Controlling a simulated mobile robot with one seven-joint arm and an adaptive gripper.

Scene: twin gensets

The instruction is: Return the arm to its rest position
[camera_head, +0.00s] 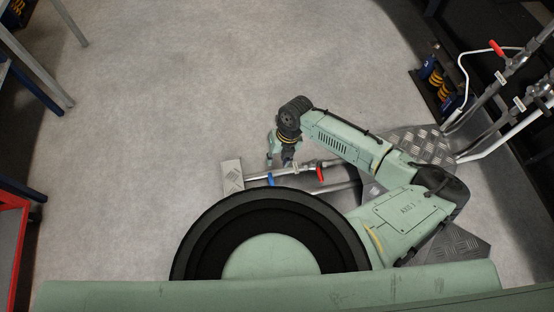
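My arm, pale green with dark joints, reaches out from the lower right and bends back to the left over the floor. My gripper (281,157) hangs at its far end, pointing down, just above or beside a grey pipe in the picture. The gripper is small and partly covered by the wrist, so I cannot tell whether its fingers are open or shut. I see nothing clearly held in it.
The low pipe (297,168) has a red lever (320,174) and a blue lever (270,181). More pipes with a red handle (496,48) stand at right. A red cabinet (10,240) is at left. Open floor (180,100) lies upper left.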

